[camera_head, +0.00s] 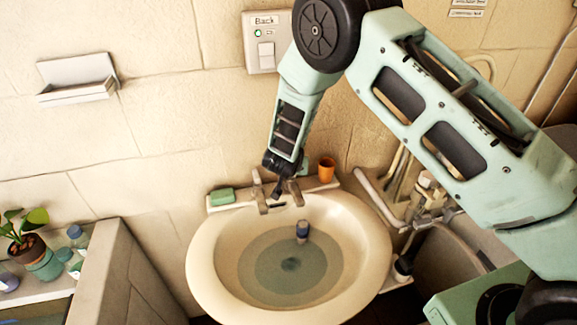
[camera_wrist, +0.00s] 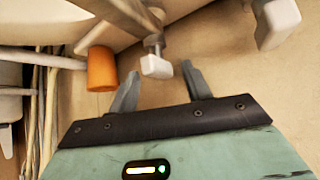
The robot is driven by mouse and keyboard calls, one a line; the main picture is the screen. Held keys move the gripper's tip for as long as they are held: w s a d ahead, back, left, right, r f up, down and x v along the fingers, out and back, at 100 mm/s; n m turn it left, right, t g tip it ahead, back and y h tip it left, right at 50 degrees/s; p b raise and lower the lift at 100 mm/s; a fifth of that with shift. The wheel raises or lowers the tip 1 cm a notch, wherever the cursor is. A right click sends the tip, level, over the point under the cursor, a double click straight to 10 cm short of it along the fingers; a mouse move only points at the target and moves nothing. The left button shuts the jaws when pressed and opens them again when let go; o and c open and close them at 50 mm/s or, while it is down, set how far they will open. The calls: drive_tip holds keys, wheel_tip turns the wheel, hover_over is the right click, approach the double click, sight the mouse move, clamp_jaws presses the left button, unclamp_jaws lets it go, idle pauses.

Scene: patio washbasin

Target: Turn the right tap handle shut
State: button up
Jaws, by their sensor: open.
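The right tap (camera_head: 295,192) stands on the back rim of the cream basin (camera_head: 205,262), partly hidden by my gripper. In the wrist view its pale blocky end (camera_wrist: 156,67) lies just ahead of and between my fingertips, with no clear contact. The left tap (camera_head: 259,192) is beside it; a pale tap part also shows at the wrist view's upper right (camera_wrist: 277,22). My gripper (camera_wrist: 160,72) is open and empty, with its two grey fingers apart. In the head view my gripper (camera_head: 277,190) reaches down from above between the taps.
An orange cup (camera_head: 327,169) stands right of the taps, close to my gripper, and shows in the wrist view (camera_wrist: 101,70). A green soap bar (camera_head: 222,196) lies at left. A small dark object (camera_head: 302,231) is in the basin's water (camera_head: 265,265). Pipes (camera_head: 378,200) run at right.

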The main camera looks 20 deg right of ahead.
drive_tip(key=b+v, duration=0.2)
drive_tip(key=v, duration=1.5)
drive_tip(key=s+a+r+n+g+y+b, duration=0.2)
drive_tip(key=s+a+n+y, duration=0.25)
drive_tip(key=s, duration=0.35)
drive_tip(key=s+a+r+n+g+y+b, duration=0.2)
drive_tip(key=s+a+n+y, duration=0.15)
drive_tip(key=s+a, duration=0.3)
drive_tip(key=s+d+n+g+h, duration=0.2)
drive_tip(key=s+d, duration=0.3)
drive_tip(key=s, duration=0.3)
drive_tip(key=s+d+f+n+g+h+b, duration=0.1)
drive_tip(key=s+d+n+g, duration=0.1)
drive_tip(key=s+d, duration=0.4)
drive_tip(key=shift+s+f+h+b, duration=0.2)
drive_tip(key=shift+s+h+b, duration=0.15)
drive_tip(key=shift+s, duration=0.85)
drive_tip(key=shift+a, duration=0.1)
